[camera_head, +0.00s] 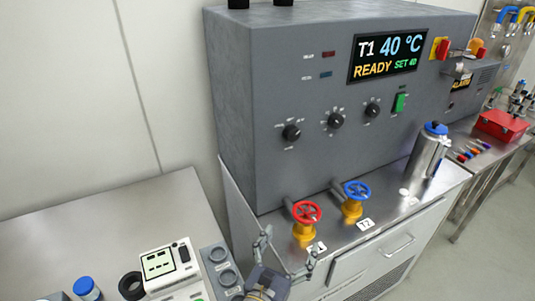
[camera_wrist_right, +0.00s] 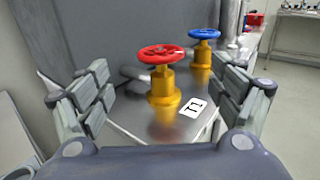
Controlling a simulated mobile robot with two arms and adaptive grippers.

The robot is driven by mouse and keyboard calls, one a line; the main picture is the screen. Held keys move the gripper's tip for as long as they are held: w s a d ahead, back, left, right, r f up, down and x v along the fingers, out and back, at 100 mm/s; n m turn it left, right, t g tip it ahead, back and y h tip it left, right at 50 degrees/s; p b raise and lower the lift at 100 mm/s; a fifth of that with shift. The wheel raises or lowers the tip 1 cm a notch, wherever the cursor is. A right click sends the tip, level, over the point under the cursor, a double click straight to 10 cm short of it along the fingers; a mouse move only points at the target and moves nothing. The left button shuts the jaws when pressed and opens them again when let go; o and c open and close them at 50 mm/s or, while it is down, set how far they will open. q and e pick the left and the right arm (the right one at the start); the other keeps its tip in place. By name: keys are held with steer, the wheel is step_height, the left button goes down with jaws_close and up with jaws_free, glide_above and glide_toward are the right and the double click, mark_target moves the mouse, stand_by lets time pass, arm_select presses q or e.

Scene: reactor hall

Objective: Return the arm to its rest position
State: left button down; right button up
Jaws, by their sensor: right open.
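My right gripper (camera_head: 288,262) is at the bottom middle of the head view, its two fingers spread wide with nothing between them. It is in front of a yellow valve with a red handwheel (camera_head: 306,212) on the metal ledge. In the right wrist view the fingers (camera_wrist_right: 165,98) stand apart on both sides of the red handwheel valve (camera_wrist_right: 162,54), which is beyond them and not touched as far as I can tell. A second yellow valve with a blue wheel (camera_head: 357,190) stands to its right. My left gripper is not in view.
A grey reactor cabinet (camera_head: 290,170) with knobs and a display (camera_head: 388,55) rises behind the valves. A silver bottle (camera_head: 428,152) stands at the ledge's right end. A steel table (camera_head: 120,225) at left bears a white device (camera_head: 170,268). A red box (camera_head: 500,125) is at far right.

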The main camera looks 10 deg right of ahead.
steer(key=s+d+f+m+g+y, duration=0.3)
steer(key=s+d+f+m+g, duration=0.5)
steer(key=s+d+f+m, duration=0.5)
steer(key=s+a+r+m+g+y, duration=0.1)
steer(key=s+a+m+g+y, duration=0.25)
steer(key=s+m+y, duration=0.8)
step_height(320, 180, down, 29)
steer(key=m+g+h+b, duration=0.1)
steer(key=m+h+b, duration=0.15)
steer(key=h, duration=0.25)
steer(key=s+d+f, duration=0.1)
steer(key=s+f, duration=0.7)
steer(key=s+d+f+g, duration=0.1)
steer(key=s+d+f, duration=0.1)
steer(key=s+f, duration=0.5)
steer(key=shift+s+d+f, duration=0.25)
steer(key=shift+s+f, duration=0.15)
steer(key=shift+s, duration=0.1)
